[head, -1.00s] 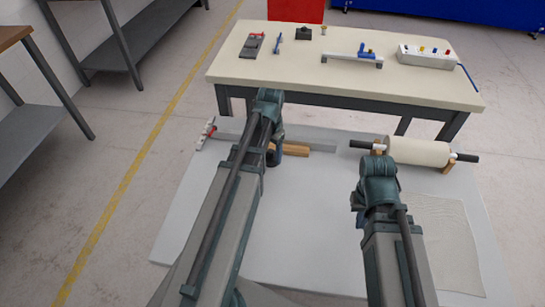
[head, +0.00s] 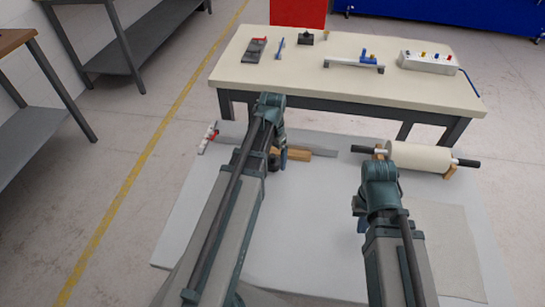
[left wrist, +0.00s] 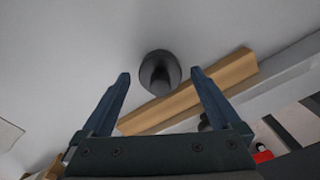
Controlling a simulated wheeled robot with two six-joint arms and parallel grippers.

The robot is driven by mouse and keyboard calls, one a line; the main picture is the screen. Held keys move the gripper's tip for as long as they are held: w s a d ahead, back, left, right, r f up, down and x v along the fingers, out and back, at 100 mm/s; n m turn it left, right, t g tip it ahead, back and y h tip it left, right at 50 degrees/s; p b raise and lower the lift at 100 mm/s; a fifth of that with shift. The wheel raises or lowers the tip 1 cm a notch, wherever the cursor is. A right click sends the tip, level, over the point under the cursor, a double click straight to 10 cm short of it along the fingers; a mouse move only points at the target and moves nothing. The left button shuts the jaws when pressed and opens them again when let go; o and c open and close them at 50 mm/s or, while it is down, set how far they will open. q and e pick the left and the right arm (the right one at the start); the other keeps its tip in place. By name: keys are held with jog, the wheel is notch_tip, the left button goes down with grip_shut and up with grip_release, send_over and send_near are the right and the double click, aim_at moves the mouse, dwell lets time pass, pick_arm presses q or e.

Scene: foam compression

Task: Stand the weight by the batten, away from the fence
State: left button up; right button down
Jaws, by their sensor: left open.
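The dark round weight (left wrist: 152,60) is in the left wrist view, apparently upright on the pale board. It is on the batten's side opposite the fence, very close to the batten; I cannot tell if they touch. The wooden batten (left wrist: 190,100) lies along the grey fence (left wrist: 285,82); both show in the head view, the batten (head: 297,154) and the fence (head: 322,152). My left gripper (left wrist: 163,76) is open, its fingers either side of the weight in that picture. In the head view my left arm mostly hides the weight. My right gripper (head: 361,222) is mostly hidden by its arm.
A red-handled clamp (head: 209,137) is at the fence's left end. A cream roller (head: 418,157) with dark handles rests on wooden supports at right. A pale sheet (head: 440,235) lies below it. A bench (head: 300,75) with tools stands behind. The board's middle is clear.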

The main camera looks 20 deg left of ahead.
aim_at(272, 155)
pick_arm(q)
notch_tip(272, 155, up, 12)
jog(key=p, duration=1.2)
jog(key=s+d, duration=0.6)
jog(key=d, duration=0.4)
jog(key=s+d+y, duration=0.1)
jog(key=s+d, duration=0.5)
jog(key=d, duration=0.5)
jog(key=shift+s+m, duration=0.4)
